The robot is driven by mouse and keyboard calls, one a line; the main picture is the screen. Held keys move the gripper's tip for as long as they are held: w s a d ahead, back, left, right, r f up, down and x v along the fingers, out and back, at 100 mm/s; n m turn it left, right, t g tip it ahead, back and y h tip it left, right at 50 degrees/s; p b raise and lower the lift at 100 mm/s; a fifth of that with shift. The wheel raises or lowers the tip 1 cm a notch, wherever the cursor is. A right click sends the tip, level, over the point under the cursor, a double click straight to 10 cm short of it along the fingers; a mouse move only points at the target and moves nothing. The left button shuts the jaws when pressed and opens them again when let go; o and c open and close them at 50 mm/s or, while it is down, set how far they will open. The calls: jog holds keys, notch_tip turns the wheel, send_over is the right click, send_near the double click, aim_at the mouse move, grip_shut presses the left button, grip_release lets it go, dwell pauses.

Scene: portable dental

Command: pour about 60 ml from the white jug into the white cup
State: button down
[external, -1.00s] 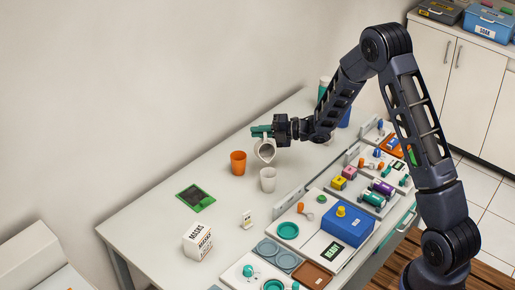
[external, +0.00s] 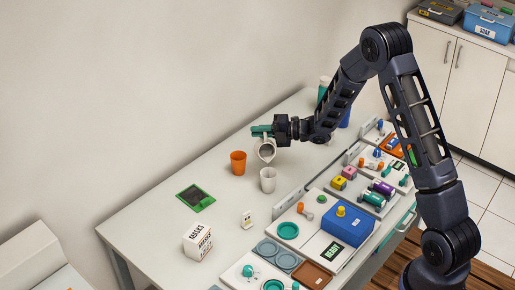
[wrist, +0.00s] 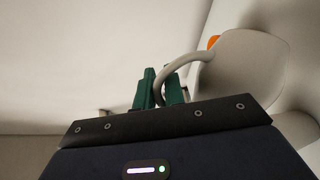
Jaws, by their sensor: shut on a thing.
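The white jug (external: 266,150) is held in the air and tilted, with its mouth turned toward the white cup. My gripper (external: 261,131) is shut on the jug's handle; in the wrist view the green fingers (wrist: 159,88) close around the curved handle, with the jug's body (wrist: 238,72) to the right. The white cup (external: 268,181) stands upright on the table, just below the jug in the external view. I cannot see any liquid stream, nor the level inside the cup.
An orange cup (external: 238,163) stands left of the white cup, close to the jug; its edge shows in the wrist view (wrist: 213,41). A green-edged tablet (external: 195,198) and a masks box (external: 198,241) lie further left. Trays with a blue box (external: 347,225) are at the right.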

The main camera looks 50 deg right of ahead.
jog(key=shift+s+a+r+n+t+p, duration=0.3)
jog(key=shift+s+a+r+n+p, duration=0.25)
jog(key=shift+n, duration=0.25)
dwell(1.3)
jog(key=shift+d, duration=0.1)
jog(key=shift+w+d+f+m+g, duration=0.4)
jog(key=shift+w+d+f+m, duration=0.2)
jog(key=shift+m, duration=0.3)
jog(key=shift+w+d+f+m+g+y+b, duration=0.1)
jog(key=shift+w+d+f+m+g, duration=0.2)
jog(key=shift+f+m, duration=0.25)
jog(key=shift+w+d+f+m+g+y+b, duration=0.15)
jog(key=shift+w+f+m+g, duration=0.15)
jog(key=shift+f+m, duration=0.3)
jog(key=shift+w+d+f+m+g+y+b, duration=0.1)
jog(key=shift+w+d+f+m+g, duration=0.15)
jog(key=shift+w+f+m, duration=0.25)
jog(key=shift+w+d+f+m, duration=0.1)
jog(key=shift+d+f+m, duration=0.15)
jog(key=shift+f, duration=0.15)
jog(key=shift+w+d+f+m+g+y+b, duration=0.25)
jog(key=shift+w+d+f+m+g, duration=0.15)
jog(key=shift+w+d+f+m, duration=0.35)
jog(key=shift+w+d+f+m+g+y+b, duration=0.2)
jog(key=shift+w+d+f+m+g, duration=0.35)
jog(key=shift+w+f+m, duration=0.4)
jog(key=shift+w+d+f+m+g+y+b, duration=0.2)
jog(key=shift+w+d+f+m+g+b, duration=0.1)
jog(key=shift+w+d+f+m, duration=0.55)
